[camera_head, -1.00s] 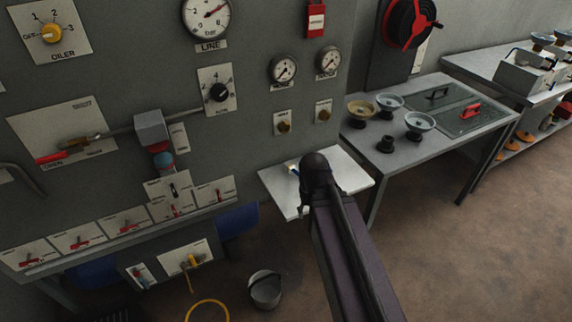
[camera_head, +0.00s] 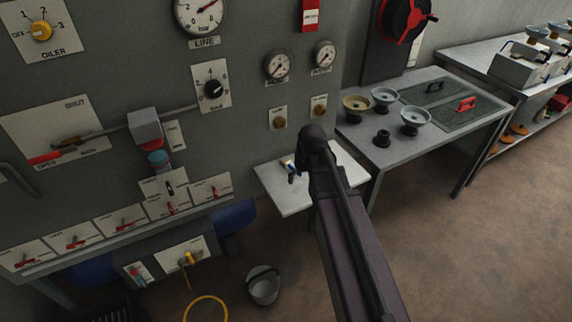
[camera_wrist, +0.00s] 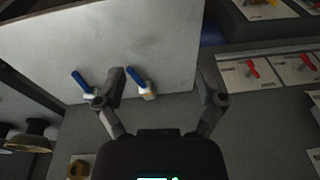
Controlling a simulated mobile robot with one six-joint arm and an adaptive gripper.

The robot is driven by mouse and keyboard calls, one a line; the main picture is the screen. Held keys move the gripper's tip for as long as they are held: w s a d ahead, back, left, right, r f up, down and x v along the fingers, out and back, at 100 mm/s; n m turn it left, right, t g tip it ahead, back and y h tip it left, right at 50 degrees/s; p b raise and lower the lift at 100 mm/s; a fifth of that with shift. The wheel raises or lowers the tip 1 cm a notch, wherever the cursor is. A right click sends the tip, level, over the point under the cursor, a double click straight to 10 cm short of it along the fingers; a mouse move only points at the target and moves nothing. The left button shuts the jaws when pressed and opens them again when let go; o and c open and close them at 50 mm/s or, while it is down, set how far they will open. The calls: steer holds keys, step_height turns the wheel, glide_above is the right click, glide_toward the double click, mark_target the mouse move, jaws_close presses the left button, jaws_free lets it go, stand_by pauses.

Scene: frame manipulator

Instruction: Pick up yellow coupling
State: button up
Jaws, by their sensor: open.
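A yellow coupling (camera_head: 189,258) sits on the white plate of the low panel under the bench, at lower left in the head view. A small yellow part (camera_wrist: 262,3) shows at the top right edge of the wrist view; I cannot tell if it is the same coupling. My gripper (camera_wrist: 163,85) is open with nothing held. It is over a white shelf, with a blue-handled valve (camera_wrist: 146,87) showing between its fingers. In the head view my arm mostly hides the gripper, which is up and right of the coupling, well apart from it.
The white shelf (camera_head: 277,194) juts from the grey wall panel (camera_head: 110,85). A second blue-handled valve (camera_wrist: 85,85) is beside the left finger. A yellow hose loop (camera_head: 206,297) and a grey bucket (camera_head: 263,289) are on the floor. A table (camera_head: 440,145) with bowls stands at right.

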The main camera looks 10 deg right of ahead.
steer(key=w+d+r+n+t+y, duration=0.1)
steer(key=w+n+t, duration=0.1)
steer(key=w, duration=1.3)
steer(key=shift+w+d+r+n, duration=0.25)
steer(key=shift+n, duration=0.55)
steer(key=b, duration=0.7)
glide_above(286, 160)
steer(key=s+d, duration=0.1)
steer(key=s, duration=0.1)
steer(key=f, duration=0.7)
steer(key=shift+s+d, duration=0.15)
steer(key=shift+d, duration=0.05)
steer(key=shift+w+a+f+b, duration=0.15)
steer(key=shift+w+f+b, duration=0.15)
steer(key=shift+f, duration=0.2)
steer(key=shift+b+x, duration=2.4)
steer(key=shift+x, duration=0.15)
steer(key=shift+a, duration=0.1)
steer(key=shift+r, duration=0.1)
